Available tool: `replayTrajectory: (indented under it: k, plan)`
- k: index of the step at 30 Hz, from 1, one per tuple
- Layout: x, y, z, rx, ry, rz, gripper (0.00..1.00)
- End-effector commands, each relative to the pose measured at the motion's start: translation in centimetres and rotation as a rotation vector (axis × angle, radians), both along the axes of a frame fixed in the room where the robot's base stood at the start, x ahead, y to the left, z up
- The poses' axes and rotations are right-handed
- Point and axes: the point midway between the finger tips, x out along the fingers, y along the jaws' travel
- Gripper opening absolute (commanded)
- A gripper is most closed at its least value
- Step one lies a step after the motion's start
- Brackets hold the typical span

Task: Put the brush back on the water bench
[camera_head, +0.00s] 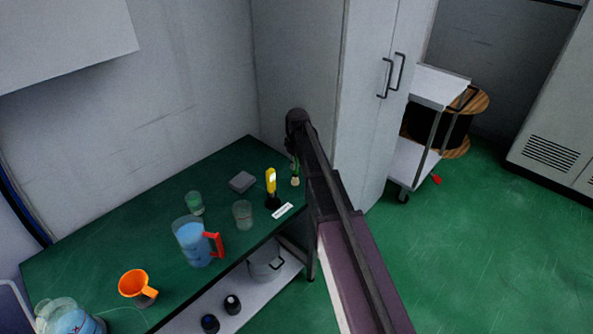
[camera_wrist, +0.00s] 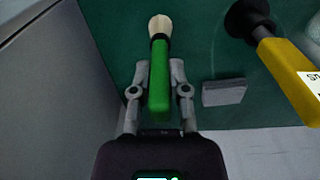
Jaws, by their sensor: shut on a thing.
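A brush with a green handle and pale bristles (camera_wrist: 160,60) is between the fingers of my gripper (camera_wrist: 159,95) in the wrist view. My gripper is shut on the green handle, with the bristles pointing away from it. In the head view the brush (camera_head: 295,181) shows near the right end of the green-topped bench (camera_head: 110,240), bristles down. My arm hides part of the gripper there. I cannot tell whether the bristles touch the bench top.
A yellow tool with a black base (camera_head: 271,185) stands just left of the brush. A grey block (camera_head: 242,182), clear cups, a jug of blue water (camera_head: 190,243) and an orange cup (camera_head: 134,286) are on the bench. A tall cabinet (camera_head: 375,130) stands close on the right.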

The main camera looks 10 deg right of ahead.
Motion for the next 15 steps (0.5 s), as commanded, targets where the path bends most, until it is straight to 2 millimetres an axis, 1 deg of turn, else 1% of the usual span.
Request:
replayTrajectory:
  k: [1,4,15]
  plan:
    - [0.00,0.00,-0.83,0.000,0.000,0.000,0.00]
    - [0.00,0.02,-1.29,0.000,0.000,0.000,0.00]
    - [0.00,0.04,-1.40,0.000,0.000,0.000,0.00]
